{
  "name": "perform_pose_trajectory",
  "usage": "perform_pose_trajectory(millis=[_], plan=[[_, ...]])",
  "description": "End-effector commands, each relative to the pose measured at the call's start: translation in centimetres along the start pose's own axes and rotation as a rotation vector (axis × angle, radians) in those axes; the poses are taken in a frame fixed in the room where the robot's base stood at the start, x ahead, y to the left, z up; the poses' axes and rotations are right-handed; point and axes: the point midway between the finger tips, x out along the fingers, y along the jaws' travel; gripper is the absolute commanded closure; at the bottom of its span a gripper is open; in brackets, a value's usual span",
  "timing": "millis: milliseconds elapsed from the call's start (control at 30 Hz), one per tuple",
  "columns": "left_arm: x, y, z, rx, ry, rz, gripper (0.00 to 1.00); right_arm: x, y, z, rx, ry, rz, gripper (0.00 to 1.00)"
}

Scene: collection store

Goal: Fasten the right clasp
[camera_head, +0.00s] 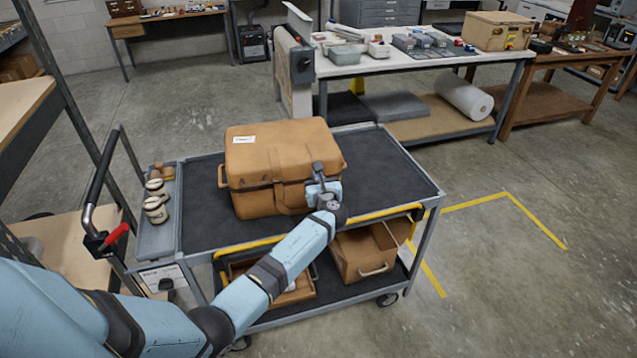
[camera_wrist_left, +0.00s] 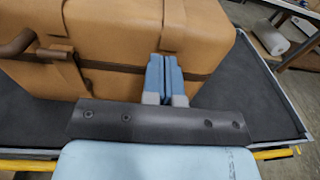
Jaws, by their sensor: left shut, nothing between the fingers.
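A tan case (camera_head: 270,160) lies closed on the upper deck of a grey cart, and fills the top of the left wrist view (camera_wrist_left: 110,35). My left gripper (camera_head: 320,190) is at the right part of the case's front. In the left wrist view its blue fingers (camera_wrist_left: 165,75) are together and empty, in front of the right strap (camera_wrist_left: 155,28) at the lid seam. The right clasp is hidden behind the fingers, and I cannot tell if they touch it. A left strap (camera_wrist_left: 62,38) and a handle (camera_wrist_left: 18,42) show to the left. My right gripper is not in view.
The cart's dark deck (camera_head: 385,170) is clear right of the case. A side tray (camera_head: 158,235) holds small jars. A yellow rail (camera_head: 375,213) runs along the front edge. Another brown case (camera_head: 362,258) sits on the lower shelf. Workbenches stand behind.

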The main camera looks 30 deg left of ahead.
Motion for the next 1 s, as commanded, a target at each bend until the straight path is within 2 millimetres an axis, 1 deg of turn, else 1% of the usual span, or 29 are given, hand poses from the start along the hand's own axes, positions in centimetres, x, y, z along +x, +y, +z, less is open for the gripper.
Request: perform_pose_trajectory(millis=[100,333,833,1000], plan=[[0.47,-0.02,0.3,0.001,-0.002,0.0,1.0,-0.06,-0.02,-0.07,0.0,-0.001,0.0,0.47],[0.89,0.0,0.44,0.0,-0.002,0.0,1.0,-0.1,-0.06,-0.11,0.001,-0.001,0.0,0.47],[1.04,0.06,0.61,0.0,-0.004,0.001,1.0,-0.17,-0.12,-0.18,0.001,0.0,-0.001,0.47],[1.14,0.14,1.0,0.0,-0.004,0.002,1.0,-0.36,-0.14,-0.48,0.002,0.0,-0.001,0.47]])
